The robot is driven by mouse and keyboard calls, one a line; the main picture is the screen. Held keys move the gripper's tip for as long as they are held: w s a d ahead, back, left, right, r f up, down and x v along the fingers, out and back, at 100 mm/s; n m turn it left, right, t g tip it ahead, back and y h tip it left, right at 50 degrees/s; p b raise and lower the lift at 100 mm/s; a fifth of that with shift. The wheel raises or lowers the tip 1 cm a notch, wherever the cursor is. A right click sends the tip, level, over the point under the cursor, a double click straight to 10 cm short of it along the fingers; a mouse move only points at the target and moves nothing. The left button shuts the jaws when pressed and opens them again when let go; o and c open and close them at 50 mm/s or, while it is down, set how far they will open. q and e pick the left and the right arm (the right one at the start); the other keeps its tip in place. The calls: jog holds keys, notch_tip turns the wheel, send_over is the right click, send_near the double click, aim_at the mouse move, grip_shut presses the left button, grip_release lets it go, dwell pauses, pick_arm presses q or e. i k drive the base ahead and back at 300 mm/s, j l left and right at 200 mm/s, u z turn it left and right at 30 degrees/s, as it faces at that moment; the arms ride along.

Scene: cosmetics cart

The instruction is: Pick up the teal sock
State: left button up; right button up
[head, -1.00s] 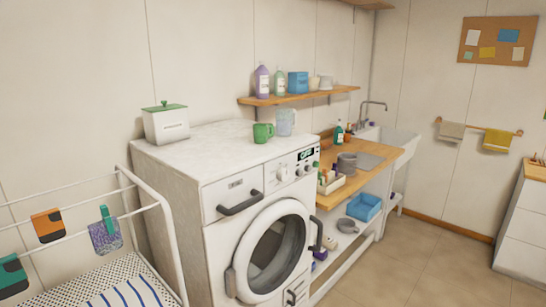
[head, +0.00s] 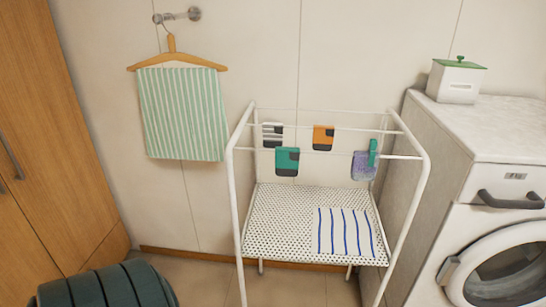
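A teal sock (head: 287,161) with dark patches at its bottom and side hangs on a bar of the white drying rack (head: 237,195) in the middle of the head view. It hangs left of centre on the rack, above the dotted shelf cloth. Neither of my grippers shows in this view.
A striped sock (head: 272,134), an orange sock (head: 323,137) and a purple sock (head: 363,166) with a teal clip hang nearby. A striped cloth (head: 343,232) lies on the shelf. The washing machine (head: 480,190) stands right, a wooden cabinet (head: 50,150) left, a dark green ribbed object (head: 105,288) front left.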

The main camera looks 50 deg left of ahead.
aim_at(288, 159)
jog(key=u, duration=1.4)
jog(key=k+j, duration=0.05)
